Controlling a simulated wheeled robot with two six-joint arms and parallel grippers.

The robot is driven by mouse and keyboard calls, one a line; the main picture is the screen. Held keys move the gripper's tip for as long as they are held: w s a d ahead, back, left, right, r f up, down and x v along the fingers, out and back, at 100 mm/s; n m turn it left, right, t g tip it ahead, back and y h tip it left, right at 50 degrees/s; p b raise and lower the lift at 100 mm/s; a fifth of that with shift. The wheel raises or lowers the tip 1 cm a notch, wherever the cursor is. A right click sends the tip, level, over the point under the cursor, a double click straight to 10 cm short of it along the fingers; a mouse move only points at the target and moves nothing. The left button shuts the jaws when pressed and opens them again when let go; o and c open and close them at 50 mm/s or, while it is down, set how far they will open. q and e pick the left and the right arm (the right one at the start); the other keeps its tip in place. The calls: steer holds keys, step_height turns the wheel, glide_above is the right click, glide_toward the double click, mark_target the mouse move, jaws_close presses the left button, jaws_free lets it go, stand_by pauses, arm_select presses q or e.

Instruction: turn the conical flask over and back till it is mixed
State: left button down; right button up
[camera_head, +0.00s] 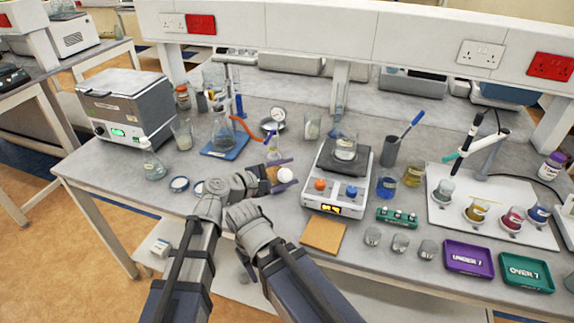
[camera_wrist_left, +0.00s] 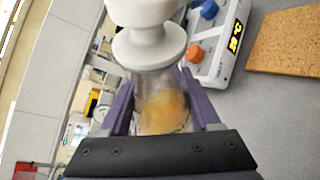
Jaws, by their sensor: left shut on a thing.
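The conical flask (camera_wrist_left: 162,108) has a white stopper and a patch of orange contents inside clear glass. It also shows in the head view by its stopper (camera_head: 285,175), which faces toward me and to the right, so the flask looks tipped over. My left gripper (camera_head: 279,174) has purple fingers on either side of the flask and is shut on it, held over the front of the bench. In the left wrist view its fingers (camera_wrist_left: 164,103) flank the glass. How evenly the contents are mixed is not clear.
A hotplate stirrer (camera_head: 336,185) with orange and blue knobs stands close on the right. A cork mat (camera_head: 323,234) lies in front of it. A blue-based stand (camera_head: 226,146) and glassware are behind. A grey bath (camera_head: 126,107) is at left. Purple (camera_head: 468,259) and green (camera_head: 526,272) trays lie at right.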

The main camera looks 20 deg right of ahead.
arm_select(q)
steer(key=shift+s+f+n+g+p, duration=0.15)
steer(key=shift+n+g+p, duration=0.4)
steer(key=shift+n+g, duration=0.95)
steer(key=shift+s+n+g+p, duration=0.15)
steer(key=shift+n+g+p, duration=0.6)
steer(key=shift+n, duration=1.35)
